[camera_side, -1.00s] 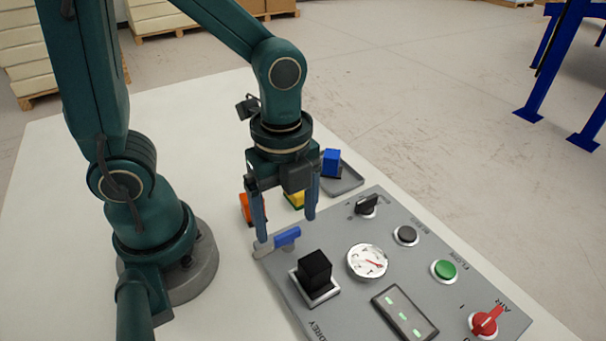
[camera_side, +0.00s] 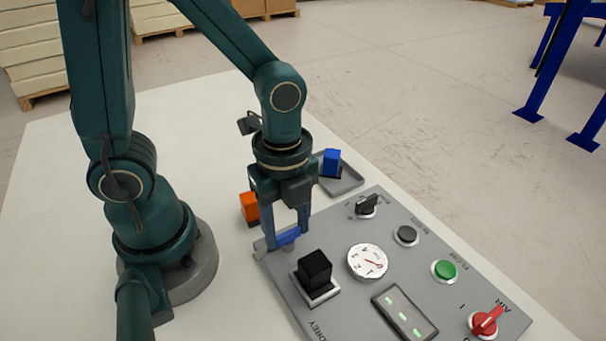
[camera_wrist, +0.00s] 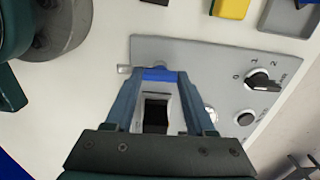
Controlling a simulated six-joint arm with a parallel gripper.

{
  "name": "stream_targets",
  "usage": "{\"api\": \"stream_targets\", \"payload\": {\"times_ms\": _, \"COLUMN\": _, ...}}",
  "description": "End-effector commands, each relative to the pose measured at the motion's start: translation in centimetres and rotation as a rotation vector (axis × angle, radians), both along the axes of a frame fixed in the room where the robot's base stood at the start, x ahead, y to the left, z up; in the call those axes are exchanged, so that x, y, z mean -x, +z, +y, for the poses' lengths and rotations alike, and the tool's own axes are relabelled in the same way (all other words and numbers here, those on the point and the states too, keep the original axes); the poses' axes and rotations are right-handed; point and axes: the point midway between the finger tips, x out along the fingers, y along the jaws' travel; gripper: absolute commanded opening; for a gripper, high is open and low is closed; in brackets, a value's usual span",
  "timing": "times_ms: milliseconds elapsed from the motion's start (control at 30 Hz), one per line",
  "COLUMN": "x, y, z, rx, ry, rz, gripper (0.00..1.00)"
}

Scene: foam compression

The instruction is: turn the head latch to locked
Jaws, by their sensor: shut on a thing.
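The head latch (camera_side: 287,236) is a blue handle at the far left corner of the grey control panel, and it also shows in the wrist view (camera_wrist: 160,74). My gripper (camera_side: 287,239) is lowered over it, with one finger at each end of the blue handle. The gripper (camera_wrist: 162,75) is shut on the handle, and the fingers hide its ends. A small grey metal tab (camera_wrist: 124,69) shows at the panel edge beside the latch. I cannot read any marking for the latch position.
On the panel (camera_side: 340,222) stand a black block (camera_side: 314,268), a gauge (camera_side: 367,262), a black selector knob (camera_side: 367,205), a green button (camera_side: 444,270) and a red AIR knob (camera_side: 486,321).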

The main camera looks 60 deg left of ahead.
Motion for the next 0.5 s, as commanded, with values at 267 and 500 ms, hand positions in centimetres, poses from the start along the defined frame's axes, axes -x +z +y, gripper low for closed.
{"api": "stream_targets", "payload": {"times_ms": 267, "x": -0.02, "y": 0.04, "z": -0.03, "rx": 0.001, "ry": 0.114, "rz": -0.001, "gripper": 0.00}}
{"api": "stream_targets", "payload": {"times_ms": 500, "x": -0.03, "y": 0.04, "z": -0.04, "rx": 0.002, "ry": 0.316, "rz": -0.001, "gripper": 0.00}}
